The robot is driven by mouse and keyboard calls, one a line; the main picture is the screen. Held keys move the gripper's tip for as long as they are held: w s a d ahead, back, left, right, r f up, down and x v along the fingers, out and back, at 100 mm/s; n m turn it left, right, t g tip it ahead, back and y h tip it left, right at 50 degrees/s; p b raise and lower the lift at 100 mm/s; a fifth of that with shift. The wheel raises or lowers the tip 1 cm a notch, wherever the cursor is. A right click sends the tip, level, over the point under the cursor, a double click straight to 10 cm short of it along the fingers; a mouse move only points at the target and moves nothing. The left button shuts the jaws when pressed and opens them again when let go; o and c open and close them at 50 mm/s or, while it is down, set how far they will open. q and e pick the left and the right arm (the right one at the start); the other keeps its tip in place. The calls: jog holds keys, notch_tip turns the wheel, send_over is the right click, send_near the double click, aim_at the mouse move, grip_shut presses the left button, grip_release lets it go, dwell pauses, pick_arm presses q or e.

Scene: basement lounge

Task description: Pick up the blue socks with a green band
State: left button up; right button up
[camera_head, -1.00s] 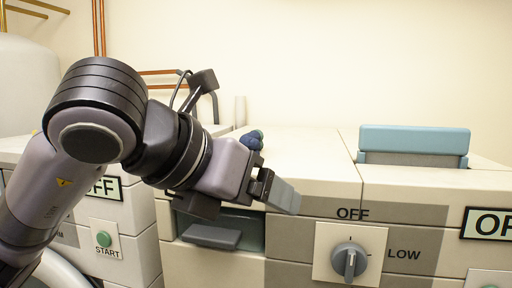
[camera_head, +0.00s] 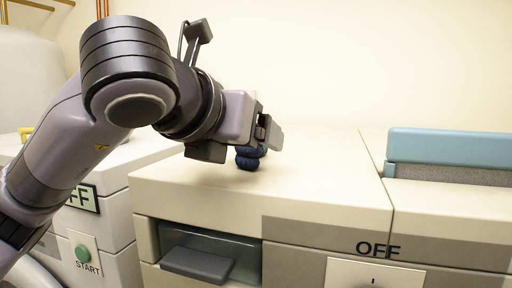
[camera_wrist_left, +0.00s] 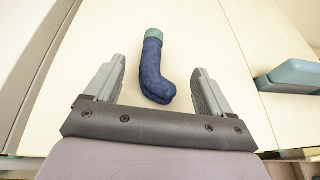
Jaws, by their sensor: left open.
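The blue socks (camera_wrist_left: 152,75) with a green band (camera_wrist_left: 154,34) lie on the cream machine top in the left wrist view. The green band end points away from my gripper. In the head view the socks (camera_head: 248,158) show only partly, below and behind my left gripper (camera_head: 270,135), which hides the rest. In the left wrist view my left gripper (camera_wrist_left: 158,88) is open, with one finger on each side of the socks' near end. The fingers look apart from the socks. My right gripper is not in view.
A blue handle-like block (camera_head: 450,145) stands on the machine top to the right. A grey drawer handle (camera_head: 197,264) and an OFF label (camera_head: 378,249) are on the front. The top between the socks and blue block is clear.

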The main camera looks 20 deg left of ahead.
pick_arm(q)
jog(key=x, duration=0.3)
jog(key=shift+w+f, duration=0.1)
jog(key=shift+w, duration=0.15)
jog(key=shift+c, duration=0.3)
jog(key=c, duration=1)
